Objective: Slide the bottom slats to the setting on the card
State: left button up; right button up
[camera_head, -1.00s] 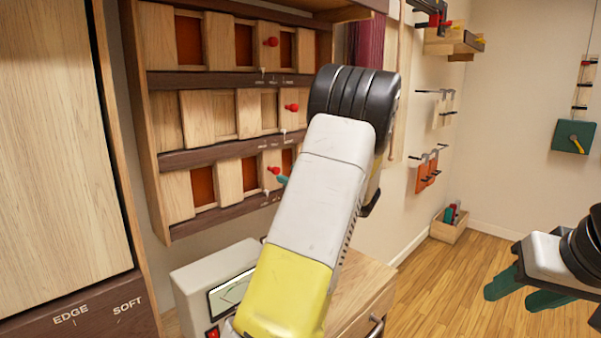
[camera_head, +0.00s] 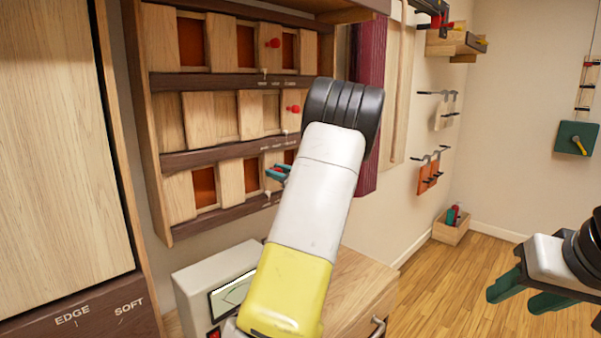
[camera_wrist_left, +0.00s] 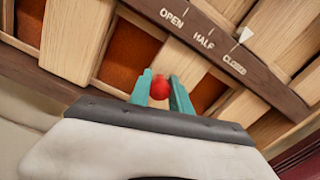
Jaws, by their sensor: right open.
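The bottom slats (camera_head: 230,183) are pale wood with dark orange gaps between them, in the lowest row of the wall frame. Their red knob (camera_wrist_left: 160,88) shows in the left wrist view between the teal fingers of my left gripper (camera_wrist_left: 163,90). The fingers flank the knob closely; whether they press on it I cannot tell. My right gripper (camera_head: 530,292) is open and empty at the right, away from the frame. I cannot make out a setting card.
The rail (camera_wrist_left: 200,40) above the bottom row reads OPEN, HALF, CLOSED; a white pointer (camera_wrist_left: 245,35) sits near CLOSED. Two upper rows have red knobs (camera_head: 273,43) (camera_head: 293,109). A meter box (camera_head: 205,283) stands below.

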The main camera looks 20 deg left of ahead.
pick_arm(q)
grip_shut()
dwell(1.1)
